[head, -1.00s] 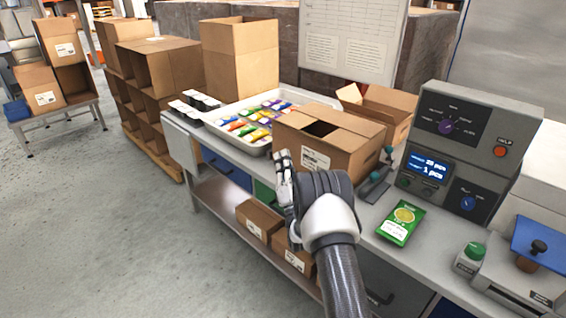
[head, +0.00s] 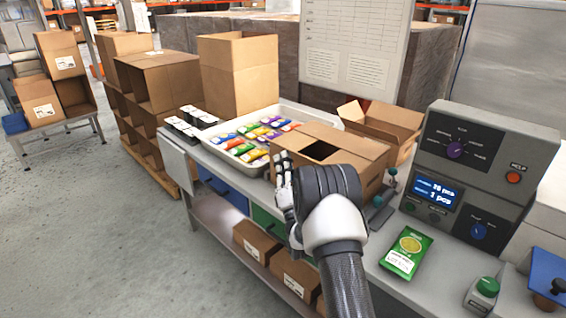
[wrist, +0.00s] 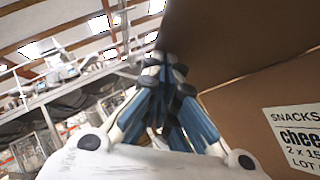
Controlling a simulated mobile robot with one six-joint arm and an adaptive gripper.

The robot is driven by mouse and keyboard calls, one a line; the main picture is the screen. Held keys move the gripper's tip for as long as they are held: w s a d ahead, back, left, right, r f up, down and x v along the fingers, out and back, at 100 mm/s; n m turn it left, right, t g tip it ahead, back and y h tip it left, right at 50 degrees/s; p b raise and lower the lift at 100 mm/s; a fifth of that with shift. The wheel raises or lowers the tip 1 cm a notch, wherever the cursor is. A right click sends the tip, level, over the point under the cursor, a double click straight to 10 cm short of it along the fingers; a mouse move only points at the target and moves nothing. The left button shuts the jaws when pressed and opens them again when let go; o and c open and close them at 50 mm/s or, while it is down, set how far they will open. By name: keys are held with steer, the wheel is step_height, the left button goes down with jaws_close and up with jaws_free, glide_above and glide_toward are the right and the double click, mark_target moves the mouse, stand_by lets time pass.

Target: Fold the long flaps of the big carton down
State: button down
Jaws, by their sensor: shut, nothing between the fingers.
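The big carton (head: 350,146) is a brown box on the bench, right of the white tray. Its top is partly covered by flaps, with a dark opening between them. My gripper (head: 281,166) is at the carton's near left corner, fingers pointing up, shut and empty. It hides much of the carton's near side. In the wrist view my gripper (wrist: 165,75) is close to the carton's labelled wall (wrist: 250,105). A darker brown panel (wrist: 220,40) rises above that wall; I cannot tell whether it is a flap. Contact with the fingers is unclear.
The white tray (head: 212,138) holds several coloured packets. A tall open carton (head: 238,80) stands behind it. A smaller open carton (head: 385,118) stands behind the big one. The counting machine (head: 470,170) and a green packet (head: 406,252) are on the right. Floor at left is clear.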

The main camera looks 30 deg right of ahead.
steer(key=shift+r+m+g+h+p, duration=0.4)
steer(key=shift+m+h, duration=0.2)
steer(key=shift+m, duration=0.1)
